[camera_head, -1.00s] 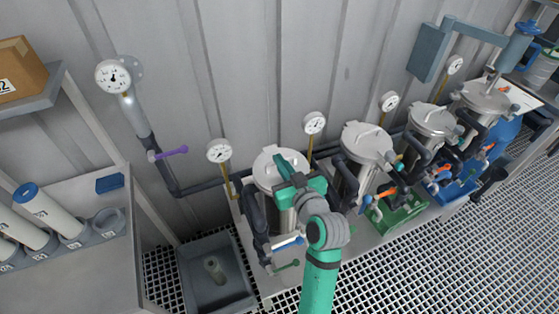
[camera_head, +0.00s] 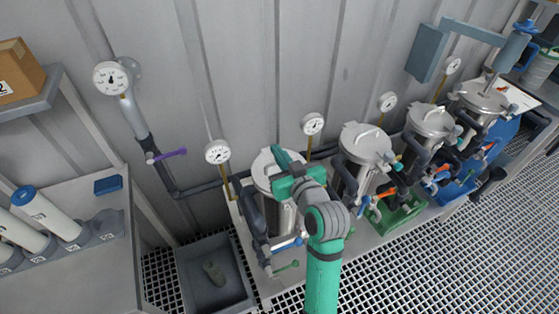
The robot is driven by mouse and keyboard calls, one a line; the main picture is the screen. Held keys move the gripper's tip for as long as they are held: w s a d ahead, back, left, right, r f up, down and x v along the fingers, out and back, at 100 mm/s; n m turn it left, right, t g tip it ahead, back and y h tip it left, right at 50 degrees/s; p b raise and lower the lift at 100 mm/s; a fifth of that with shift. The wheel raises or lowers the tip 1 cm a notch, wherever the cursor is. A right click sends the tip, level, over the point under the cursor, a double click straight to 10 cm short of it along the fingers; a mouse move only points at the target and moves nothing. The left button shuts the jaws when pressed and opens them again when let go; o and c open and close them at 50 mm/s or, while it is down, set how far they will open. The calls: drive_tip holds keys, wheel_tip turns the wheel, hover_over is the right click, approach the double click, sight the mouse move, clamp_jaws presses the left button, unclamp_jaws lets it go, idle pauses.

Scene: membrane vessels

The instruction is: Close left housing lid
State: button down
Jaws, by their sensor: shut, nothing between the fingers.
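The left housing (camera_head: 279,219) is a metal vessel standing at the left end of the row on the grey bench. Its round pale lid (camera_head: 262,168) sits at the top and looks about level; my gripper hides its right part, so I cannot tell whether it is fully seated. My green gripper (camera_head: 281,156) is shut and empty, over the lid's right side. Whether it touches the lid cannot be told from this view.
Other lidded vessels (camera_head: 366,143) stand to the right. Pressure gauges (camera_head: 217,152) rise behind the row. A blue-handled valve (camera_head: 287,244) is at the left housing's front. A grey bin (camera_head: 213,291) stands at lower left, and a shelf with white tubes (camera_head: 43,213) is farther left.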

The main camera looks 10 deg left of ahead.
drive_tip(key=s+d, duration=0.1)
drive_tip(key=s, duration=0.2)
drive_tip(key=s+d, duration=0.2)
drive_tip(key=s+d+f, duration=0.1)
drive_tip(key=s+d, duration=0.1)
drive_tip(key=s, duration=0.1)
drive_tip(key=shift+s+f, duration=0.1)
drive_tip(key=shift+s, duration=0.2)
